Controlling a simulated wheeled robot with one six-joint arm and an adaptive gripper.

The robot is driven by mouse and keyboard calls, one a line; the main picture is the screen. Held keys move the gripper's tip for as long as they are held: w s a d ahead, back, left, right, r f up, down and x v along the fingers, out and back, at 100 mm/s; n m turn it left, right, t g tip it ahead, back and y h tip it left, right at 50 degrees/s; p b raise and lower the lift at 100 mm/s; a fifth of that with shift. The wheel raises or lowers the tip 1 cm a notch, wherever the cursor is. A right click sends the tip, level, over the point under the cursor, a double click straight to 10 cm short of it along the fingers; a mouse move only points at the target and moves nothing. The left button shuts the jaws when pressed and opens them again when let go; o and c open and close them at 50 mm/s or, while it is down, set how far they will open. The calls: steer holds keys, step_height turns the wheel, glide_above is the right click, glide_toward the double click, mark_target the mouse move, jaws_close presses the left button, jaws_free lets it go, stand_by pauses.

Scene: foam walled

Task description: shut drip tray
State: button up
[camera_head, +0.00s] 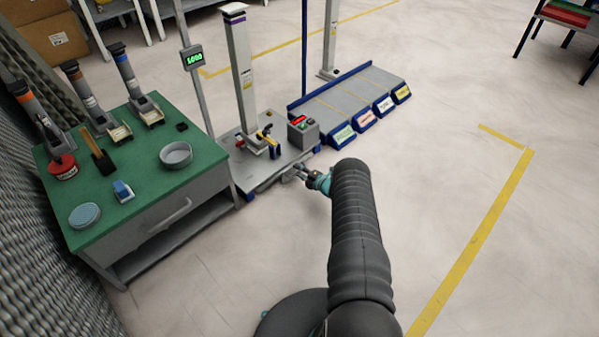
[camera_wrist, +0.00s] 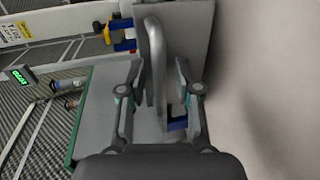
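The drip tray appears to be the flat grey slab (camera_head: 262,184) low at the front of the grey column stand (camera_head: 243,75), though its outline is hard to make out. In the wrist view a curved grey bar handle (camera_wrist: 155,50) stands in front of a grey plate (camera_wrist: 192,30). My gripper (camera_wrist: 160,70) is open, with one finger on each side of this handle; I cannot tell whether either finger touches it. In the head view my gripper (camera_head: 303,172) is small, at the front right edge of the stand. How far out the tray sits is unclear.
A green-topped bench (camera_head: 140,185) with a drawer handle (camera_head: 172,215) stands left of the stand. A grey ramp rack with blue-fronted bins (camera_head: 350,95) lies behind right. A grey box with buttons (camera_head: 303,133) is on the stand. The floor to the right is clear.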

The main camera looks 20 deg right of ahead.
jaws_close()
steer(key=b+x, duration=0.1)
steer(key=b, duration=0.1)
steer(key=shift+w+a+f+b, duration=0.1)
steer(key=shift+w+f+b, duration=0.05)
steer(key=shift+w+b, duration=0.25)
steer(key=shift+w+a+b, duration=0.2)
steer(key=shift+w+b, duration=0.4)
steer(key=shift+b, duration=0.25)
steer(key=shift+w+r, duration=0.1)
steer(key=shift+r, duration=0.2)
steer(key=shift+o, duration=1.5)
jaws_free()
steer(key=shift+w+a, duration=0.1)
steer(key=shift+a, duration=0.05)
